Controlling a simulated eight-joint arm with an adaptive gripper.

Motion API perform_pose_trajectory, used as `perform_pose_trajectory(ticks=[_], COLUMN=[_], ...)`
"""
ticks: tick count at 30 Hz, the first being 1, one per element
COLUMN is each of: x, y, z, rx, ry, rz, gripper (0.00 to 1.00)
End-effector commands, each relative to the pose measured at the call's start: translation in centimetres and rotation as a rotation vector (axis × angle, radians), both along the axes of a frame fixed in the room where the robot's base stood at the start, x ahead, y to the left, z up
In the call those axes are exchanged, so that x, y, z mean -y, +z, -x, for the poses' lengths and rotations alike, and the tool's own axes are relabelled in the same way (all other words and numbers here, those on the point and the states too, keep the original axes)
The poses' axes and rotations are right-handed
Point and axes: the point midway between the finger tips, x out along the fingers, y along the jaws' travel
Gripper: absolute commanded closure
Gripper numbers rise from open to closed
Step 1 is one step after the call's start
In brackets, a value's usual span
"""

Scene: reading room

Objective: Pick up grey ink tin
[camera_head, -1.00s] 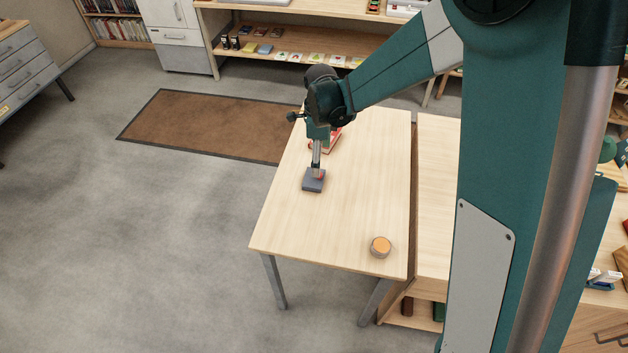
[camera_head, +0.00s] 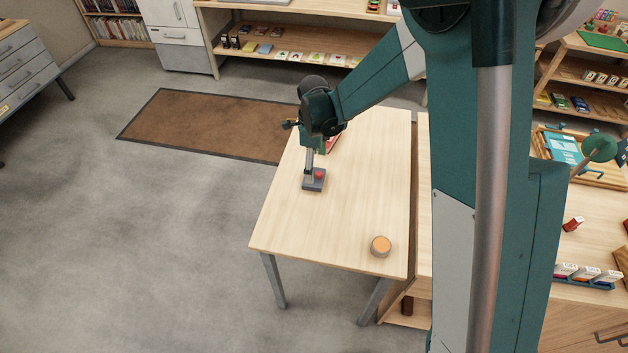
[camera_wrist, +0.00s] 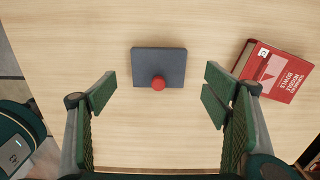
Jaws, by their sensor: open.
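The grey ink tin (camera_wrist: 158,58) is a flat, dark grey square block with a round red knob (camera_wrist: 158,83) at its near edge. It lies on the light wood table (camera_head: 345,215), and it also shows in the head view (camera_head: 313,187). My gripper (camera_wrist: 160,92) is open, its two green-padded fingers spread wide. In the wrist view the tin lies between and just beyond the fingertips, and nothing is held. In the head view my gripper stands at the tin's far side; I cannot tell whether it touches.
A red book (camera_wrist: 272,71) lies on the table to the right of the tin in the wrist view. A round tin with an orange top (camera_head: 381,246) stands near the table's front right. The table between them is clear. A brown mat (camera_head: 215,125) lies on the floor.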

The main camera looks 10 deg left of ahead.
Motion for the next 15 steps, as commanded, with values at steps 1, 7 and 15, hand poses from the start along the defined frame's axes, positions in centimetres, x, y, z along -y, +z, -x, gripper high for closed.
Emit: perform_pose_trajectory(ticks=[1, 7, 15], x=[0.01, 0.01, 0.03], y=[-0.25, -0.36, -0.82], z=[0.0, 0.01, 0.03], rx=[0.0, 0.0, 0.0], ry=[0.0, 0.0, 0.0], rz=[0.0, 0.0, 0.0], gripper=[0.24, 0.24, 0.24])
